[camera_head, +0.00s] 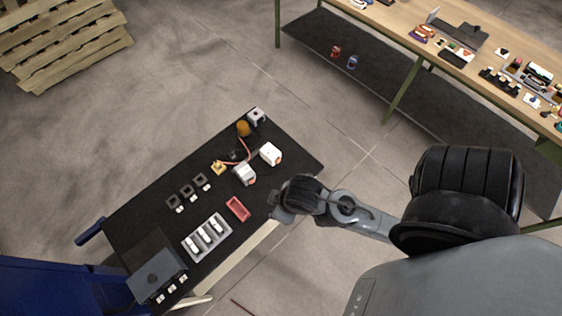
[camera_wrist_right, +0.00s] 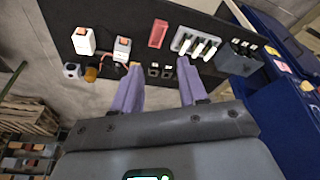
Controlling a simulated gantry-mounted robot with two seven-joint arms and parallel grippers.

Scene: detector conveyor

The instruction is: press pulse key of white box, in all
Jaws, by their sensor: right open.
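Two white boxes stand on the black-topped table, one farther right (camera_head: 269,153) and one to its lower left (camera_head: 244,174). Each has an orange-red patch, and both also show at upper left in the right wrist view, the larger box (camera_wrist_right: 83,43) and the smaller box (camera_wrist_right: 122,55). I cannot tell which patch is the pulse key. My right gripper (camera_wrist_right: 160,65) is open and empty, its two fingers apart, pointing toward the table. In the head view its arm comes in from the right and ends at the table's right edge, near the boxes. My left gripper is not in view.
The table also holds a red tray (camera_head: 238,209), a grey tray with white bars (camera_head: 222,222), an orange cylinder (camera_head: 243,129), a white cube-like unit (camera_head: 257,115) and a dark grey box (camera_head: 155,275). Reddish cables run near the boxes. A wooden bench (camera_head: 400,14) stands at upper right.

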